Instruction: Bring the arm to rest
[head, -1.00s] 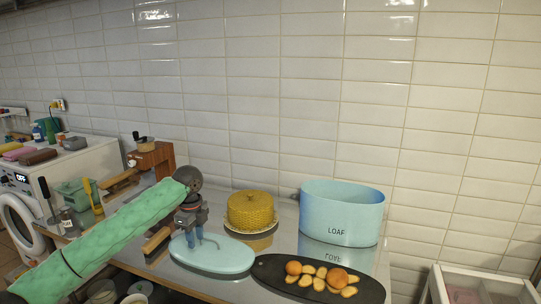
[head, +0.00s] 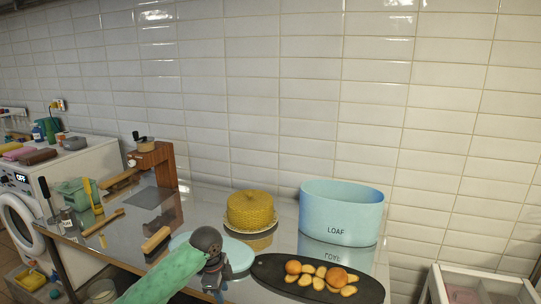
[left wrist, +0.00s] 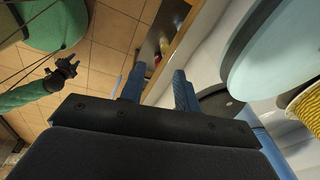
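My left arm, in a green sleeve, reaches in from the bottom of the head view. My left gripper (head: 216,291) hangs at the front edge of the counter, in front of the pale blue board (head: 238,250), and hides part of it. In the left wrist view my left gripper (left wrist: 158,88) has its two blue fingers apart with nothing between them. That view also shows another dark gripper on a green-sleeved arm, my right gripper (left wrist: 63,74), over the tiled floor. It is too small to tell whether its fingers are apart.
A wooden-handled tool (head: 156,240) lies left of the pale board. A white washer (head: 80,165) stands far left.

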